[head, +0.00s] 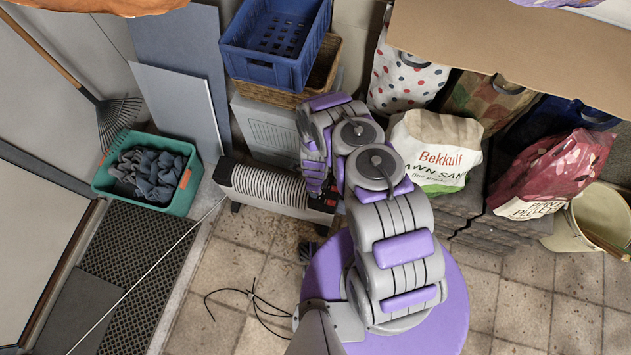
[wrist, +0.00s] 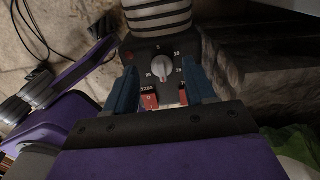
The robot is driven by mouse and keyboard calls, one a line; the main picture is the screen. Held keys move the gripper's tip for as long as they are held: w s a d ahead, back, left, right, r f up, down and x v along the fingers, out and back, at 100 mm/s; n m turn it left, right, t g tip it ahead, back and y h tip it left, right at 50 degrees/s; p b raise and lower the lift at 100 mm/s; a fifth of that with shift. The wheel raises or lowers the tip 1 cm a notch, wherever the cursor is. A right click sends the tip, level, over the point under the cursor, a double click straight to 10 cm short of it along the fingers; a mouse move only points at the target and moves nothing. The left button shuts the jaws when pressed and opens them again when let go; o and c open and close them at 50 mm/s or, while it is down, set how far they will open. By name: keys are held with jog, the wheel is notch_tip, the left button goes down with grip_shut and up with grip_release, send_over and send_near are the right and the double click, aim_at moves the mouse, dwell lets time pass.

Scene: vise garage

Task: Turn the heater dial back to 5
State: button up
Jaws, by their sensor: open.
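The heater (head: 268,186) is a pale ribbed unit with a dark end panel, standing low on the floor in the head view. Its dial (wrist: 161,68) is a light grey knob on the dark panel in the wrist view, with white numbers around it. The knob's ridge stands nearly upright in that view; I cannot tell which number it marks. My gripper (wrist: 159,76) is open, with one blue finger on each side of the dial and visible gaps between. In the head view my arm hides the dial.
Red switches (wrist: 149,101) sit below the dial, partly behind my gripper. A blue crate (head: 268,72) on a basket stands behind the heater. A white sand bag (head: 437,158) is on dark stacked slabs to the right. A black cable lies on the tiles.

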jog(key=shift+f, duration=0.65)
jog(key=shift+d+f+b, duration=0.3)
jog(key=shift+d+f, duration=0.1)
jog(key=shift+f, duration=0.15)
jog(key=shift+a, duration=0.2)
jog(key=shift+a, duration=0.1)
jog(key=c, duration=1)
